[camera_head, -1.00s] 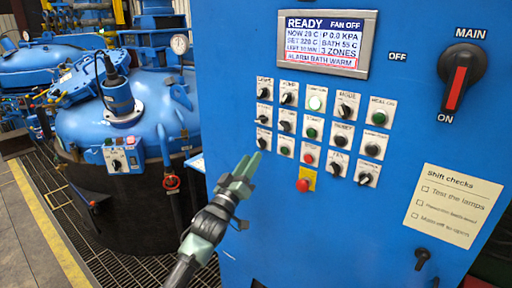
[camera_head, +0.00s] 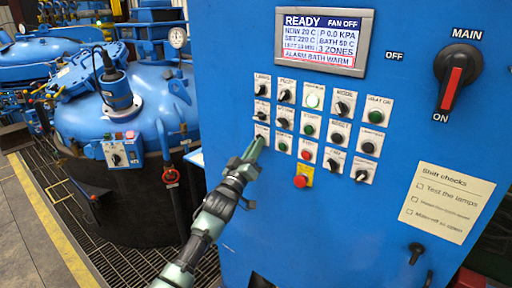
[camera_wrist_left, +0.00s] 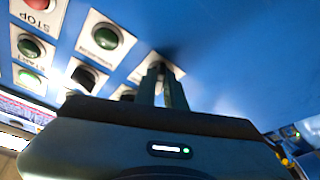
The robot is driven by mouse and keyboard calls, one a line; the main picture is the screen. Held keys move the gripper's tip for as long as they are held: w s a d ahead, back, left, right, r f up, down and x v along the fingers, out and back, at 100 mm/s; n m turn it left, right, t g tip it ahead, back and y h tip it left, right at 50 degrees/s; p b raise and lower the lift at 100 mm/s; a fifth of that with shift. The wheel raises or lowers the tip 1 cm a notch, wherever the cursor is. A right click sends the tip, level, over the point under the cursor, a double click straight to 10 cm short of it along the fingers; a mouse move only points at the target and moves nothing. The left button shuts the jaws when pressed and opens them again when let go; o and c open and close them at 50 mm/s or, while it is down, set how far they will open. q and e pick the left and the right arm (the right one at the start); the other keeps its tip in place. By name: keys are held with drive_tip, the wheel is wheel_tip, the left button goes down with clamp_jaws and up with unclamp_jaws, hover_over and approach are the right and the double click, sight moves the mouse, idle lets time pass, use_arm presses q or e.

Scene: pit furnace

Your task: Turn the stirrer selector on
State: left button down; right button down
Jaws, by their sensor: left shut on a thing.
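The blue control cabinet's panel carries rows of small selectors and buttons on white plates. My left gripper (camera_head: 256,146) is at the lowest plate of the leftmost column. In the left wrist view its two fingers (camera_wrist_left: 163,84) are close together against a white plate (camera_wrist_left: 177,71), shut on a selector knob (camera_head: 261,136) that they largely hide. The label of this plate is too small to read, so I cannot tell whether it is the stirrer selector, nor which way the knob points. My right gripper is not in view.
Close by are a green button (camera_head: 283,147), a red emergency button (camera_head: 301,181) on a yellow plate and a black selector (camera_head: 283,123). A screen (camera_head: 322,42) reads READY, FAN OFF. A red-handled MAIN switch (camera_head: 452,88) is at right. A blue furnace lid (camera_head: 140,110) is at left.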

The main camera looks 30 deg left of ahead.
use_arm(q)
drive_tip(key=shift+f, duration=0.1)
drive_tip(key=shift+a+m+g+h+b, duration=0.15)
drive_tip(key=shift+m+h+b, duration=1.2)
drive_tip(key=shift+m, duration=1.5)
drive_tip(key=shift+a+m+g+h+b, duration=0.15)
drive_tip(key=shift+m+h+b, duration=1.1)
drive_tip(key=shift+m, duration=1.65)
drive_tip(key=shift+a+m+h+b, duration=0.25)
drive_tip(key=shift+m+h+b, duration=0.7)
drive_tip(key=shift+m+h, duration=1.35)
drive_tip(key=shift+m+y, duration=0.6)
drive_tip(key=shift+m, duration=0.25)
drive_tip(key=c, duration=1.5)
unclamp_jaws()
